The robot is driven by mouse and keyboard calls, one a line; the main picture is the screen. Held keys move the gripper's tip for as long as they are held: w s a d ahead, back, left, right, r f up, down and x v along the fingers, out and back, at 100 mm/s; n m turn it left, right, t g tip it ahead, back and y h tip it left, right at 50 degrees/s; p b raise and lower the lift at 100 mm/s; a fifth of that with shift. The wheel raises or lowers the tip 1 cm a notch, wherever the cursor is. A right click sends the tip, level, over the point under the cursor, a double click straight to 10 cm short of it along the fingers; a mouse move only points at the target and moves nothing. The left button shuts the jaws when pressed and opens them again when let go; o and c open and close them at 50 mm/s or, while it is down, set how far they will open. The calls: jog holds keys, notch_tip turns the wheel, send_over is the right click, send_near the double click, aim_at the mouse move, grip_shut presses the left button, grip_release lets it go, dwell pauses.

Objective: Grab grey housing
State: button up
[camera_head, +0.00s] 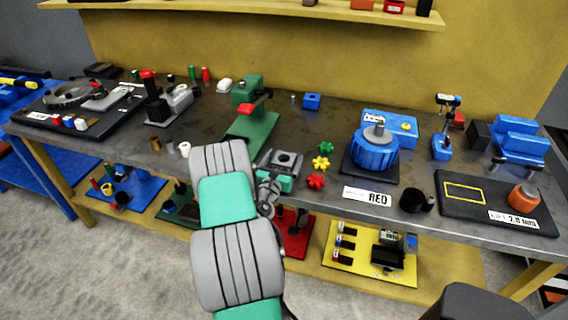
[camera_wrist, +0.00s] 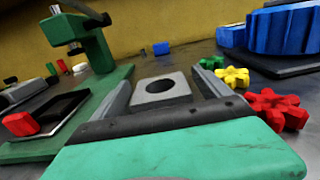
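The grey housing (camera_wrist: 147,99) is a square block with a round hole in its top. In the wrist view it sits between the two spread fingers of my gripper (camera_wrist: 161,77). The fingers run along its left and right sides. Whether they touch it is too fine to tell. In the head view the housing (camera_head: 286,159) is near the front of the grey bench, right at the end of my gripper (camera_head: 283,163). Part of it is hidden by my gripper there.
A green press (camera_head: 247,92) stands behind to the left. Green (camera_head: 326,147), yellow (camera_head: 320,163) and red (camera_head: 316,181) star-shaped pieces lie close on the right. A blue round positioner (camera_head: 374,151) and a RED sign (camera_head: 367,196) are further right on the bench (camera_head: 330,120).

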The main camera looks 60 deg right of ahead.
grip_shut()
jog(key=shift+d+r, duration=0.1)
jog(key=shift+r, duration=0.15)
dwell(0.8)
